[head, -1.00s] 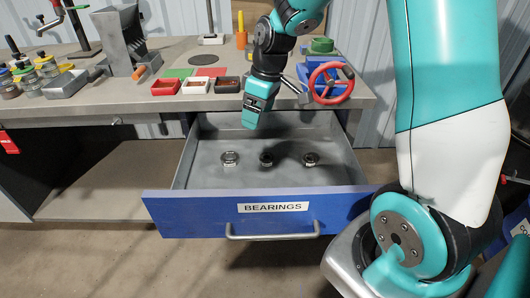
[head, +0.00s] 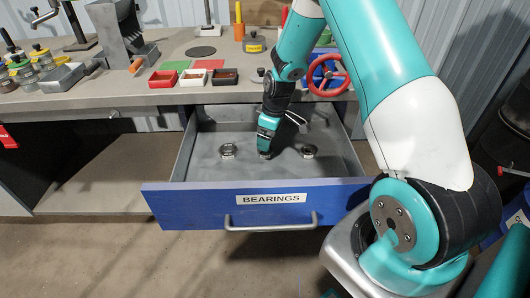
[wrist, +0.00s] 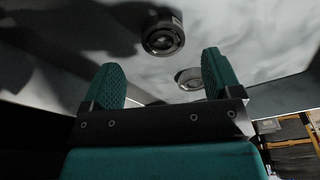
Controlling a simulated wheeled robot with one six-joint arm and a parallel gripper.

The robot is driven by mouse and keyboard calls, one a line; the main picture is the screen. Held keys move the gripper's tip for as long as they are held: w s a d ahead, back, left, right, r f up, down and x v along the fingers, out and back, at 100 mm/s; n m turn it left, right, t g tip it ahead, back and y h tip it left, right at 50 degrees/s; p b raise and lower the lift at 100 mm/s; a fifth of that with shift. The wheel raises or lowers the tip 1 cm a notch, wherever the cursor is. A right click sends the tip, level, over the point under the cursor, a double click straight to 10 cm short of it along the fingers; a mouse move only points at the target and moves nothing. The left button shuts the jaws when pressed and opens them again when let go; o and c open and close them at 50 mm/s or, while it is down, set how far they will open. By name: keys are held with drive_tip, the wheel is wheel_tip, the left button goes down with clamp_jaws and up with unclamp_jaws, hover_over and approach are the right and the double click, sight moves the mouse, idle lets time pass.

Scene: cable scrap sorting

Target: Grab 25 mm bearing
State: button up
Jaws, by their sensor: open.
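Three bearings are in the open drawer (head: 342,178). A pale ring-shaped left bearing (head: 228,151) and a similar right bearing (head: 308,151) lie on the drawer floor, apart from my gripper. My gripper (head: 265,149) points down over the middle bearing, which it mostly hides in the head view. In the wrist view my two teal fingers (wrist: 162,72) are spread with nothing between them. A dark bearing (wrist: 163,38) shows beyond the fingertips, between their lines, and a paler one (wrist: 189,79) lies nearer the right finger. I cannot read which size is 25 mm.
The drawer's blue front (head: 180,207) carries a BEARINGS label and a bar handle. Drawer walls surround the bearings. The workbench (head: 130,97) above holds small trays (head: 193,77) and a red handwheel (head: 327,75). Free drawer floor lies between the bearings.

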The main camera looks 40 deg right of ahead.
sight(262, 155)
drive_tip(key=f, duration=0.5)
drive_tip(key=shift+w+a, duration=0.3)
drive_tip(key=shift+a, duration=0.1)
drive_tip(key=c, duration=1.1)
